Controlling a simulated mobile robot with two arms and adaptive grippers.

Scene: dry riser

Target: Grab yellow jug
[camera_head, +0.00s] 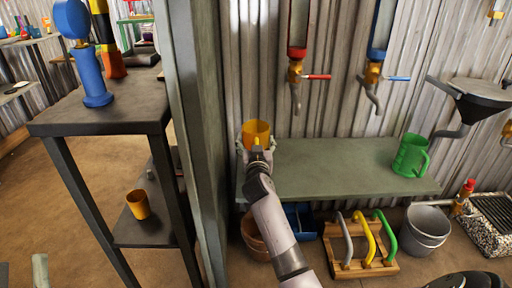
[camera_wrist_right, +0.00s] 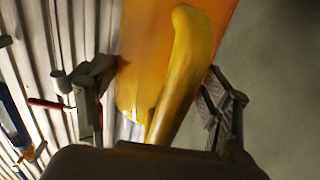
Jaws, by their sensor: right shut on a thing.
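The yellow jug (camera_head: 256,132) is at the left end of a green-grey shelf (camera_head: 330,165) in the head view. My right gripper (camera_head: 257,144) reaches it from the front, with its fingers on either side of it. In the right wrist view the yellow jug's handle (camera_wrist_right: 182,60) fills the middle, with its orange-yellow body (camera_wrist_right: 145,70) behind. The fingers of my right gripper (camera_wrist_right: 160,95) are on both sides and shut on the jug. Whether its base touches the shelf is hidden by my arm. My left gripper is not in view.
A green jug (camera_head: 410,155) stands at the shelf's right end. Taps with red (camera_head: 317,77) and blue handles hang above. A post (camera_head: 205,140) stands close left. Below are a wooden rack (camera_head: 360,245) and a metal bucket (camera_head: 425,228). The shelf's middle is clear.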

